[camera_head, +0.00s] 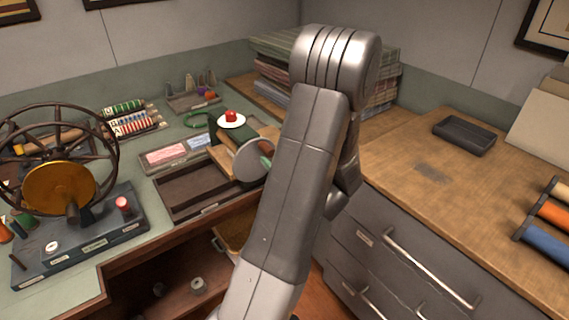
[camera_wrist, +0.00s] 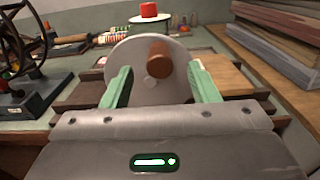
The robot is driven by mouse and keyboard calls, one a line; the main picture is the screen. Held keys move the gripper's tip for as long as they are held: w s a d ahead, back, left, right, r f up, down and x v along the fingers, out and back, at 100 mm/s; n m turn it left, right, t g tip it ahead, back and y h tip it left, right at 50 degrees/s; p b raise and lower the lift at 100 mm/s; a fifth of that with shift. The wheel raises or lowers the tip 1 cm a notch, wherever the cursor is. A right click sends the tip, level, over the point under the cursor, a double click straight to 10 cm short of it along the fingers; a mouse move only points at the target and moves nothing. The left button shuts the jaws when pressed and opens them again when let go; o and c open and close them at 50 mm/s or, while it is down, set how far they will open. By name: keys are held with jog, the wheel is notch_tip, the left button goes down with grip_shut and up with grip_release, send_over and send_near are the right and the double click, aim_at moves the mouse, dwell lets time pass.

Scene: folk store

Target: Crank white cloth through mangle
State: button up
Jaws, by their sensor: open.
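The mangle shows a round grey crank disc (camera_head: 250,160) with a brown knob (camera_wrist: 159,60), a dark green body and a red cap (camera_head: 231,115) on a white round plate. My gripper (camera_wrist: 158,72) is open in front of the disc. Its two mint-green fingers stand apart, one on each side of the knob, with visible gaps. In the head view my arm hides most of the gripper and the disc's right side. I cannot make out the white cloth for certain; a small pale patch shows right of the disc in the wrist view.
A spoked wheel (camera_head: 62,160) on a dark base stands at the left. A dark open tray (camera_head: 185,190) lies left of the mangle, a wooden board (camera_wrist: 228,76) beside it. Stacked boards or fabrics (camera_head: 270,60) rise behind. The right wooden counter (camera_head: 420,170) is partly clear.

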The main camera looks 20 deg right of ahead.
aim_at(271, 154)
jog(key=x, duration=0.4)
jog(key=shift+w+p, duration=0.1)
jog(key=shift+p, duration=0.25)
jog(key=shift+w+a, duration=0.15)
jog(key=shift+w, duration=0.15)
jog(key=c, duration=0.8)
jog(key=shift+c, duration=0.2)
